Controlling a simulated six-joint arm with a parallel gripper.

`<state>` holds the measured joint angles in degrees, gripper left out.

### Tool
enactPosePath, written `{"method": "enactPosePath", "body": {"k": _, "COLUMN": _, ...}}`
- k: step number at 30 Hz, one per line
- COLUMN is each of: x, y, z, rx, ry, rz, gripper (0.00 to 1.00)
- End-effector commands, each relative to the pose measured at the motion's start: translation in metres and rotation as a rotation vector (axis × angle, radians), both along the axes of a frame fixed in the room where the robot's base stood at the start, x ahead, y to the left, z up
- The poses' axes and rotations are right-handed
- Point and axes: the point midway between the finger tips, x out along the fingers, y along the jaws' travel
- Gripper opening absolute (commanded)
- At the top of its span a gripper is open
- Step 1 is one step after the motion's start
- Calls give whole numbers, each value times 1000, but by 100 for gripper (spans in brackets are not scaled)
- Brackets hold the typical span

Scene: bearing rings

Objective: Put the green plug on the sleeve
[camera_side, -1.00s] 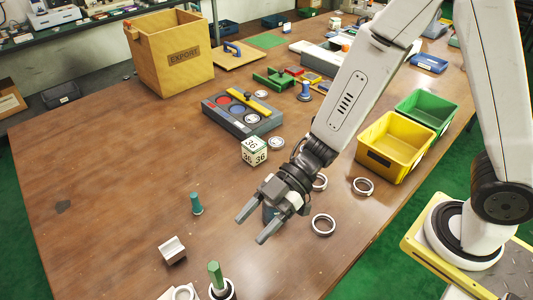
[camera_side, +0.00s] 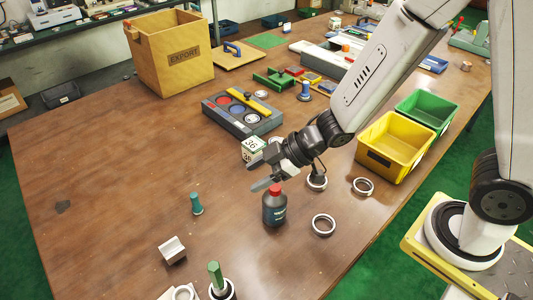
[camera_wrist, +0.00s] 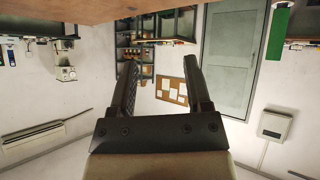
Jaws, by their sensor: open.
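A small teal-green plug (camera_side: 196,204) stands upright on the table, left of a dark bottle. A taller green hexagonal post (camera_side: 215,276) stands at the front edge of the side view, inside or behind a white ring (camera_side: 223,291). I cannot tell for certain which green piece is the plug, or which part is the sleeve. My gripper (camera_side: 252,177) is open and empty, pointing left above the table near the dark bottle. In the wrist view my gripper (camera_wrist: 160,62) shows its two fingers apart with nothing between them; neither green piece is identifiable there.
The dark bottle (camera_side: 274,209) with a red cap stands just below my gripper in the picture. A grey block (camera_side: 172,249), loose rings (camera_side: 323,225) and a numbered cube (camera_side: 252,150) lie around. A yellow bin (camera_side: 395,145) is at right. The table's left side is clear.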

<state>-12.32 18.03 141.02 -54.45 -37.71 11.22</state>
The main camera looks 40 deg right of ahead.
Motion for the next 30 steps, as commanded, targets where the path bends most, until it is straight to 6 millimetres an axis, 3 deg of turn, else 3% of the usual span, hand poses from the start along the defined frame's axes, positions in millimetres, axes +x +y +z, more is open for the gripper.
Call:
{"method": "enactPosePath", "body": {"k": 3, "x": 13, "y": -40, "z": 1, "rx": -86, "ry": 35, "rz": -202, "gripper": 63}}
{"method": "enactPosePath", "body": {"k": 7, "x": 13, "y": -82, "z": 0, "rx": -162, "ry": 113, "rz": -412, "gripper": 63}}
{"method": "enactPosePath", "body": {"k": 15, "x": -22, "y": -149, "z": -2, "rx": -243, "ry": 374, "rz": -788, "gripper": 63}}
{"method": "enactPosePath", "body": {"k": 22, "x": -61, "y": -167, "z": -1, "rx": -229, "ry": 602, "rz": -968, "gripper": 63}}
{"method": "enactPosePath", "body": {"k": 30, "x": -75, "y": -168, "z": 0, "rx": -213, "ry": 689, "rz": -1015, "gripper": 63}}
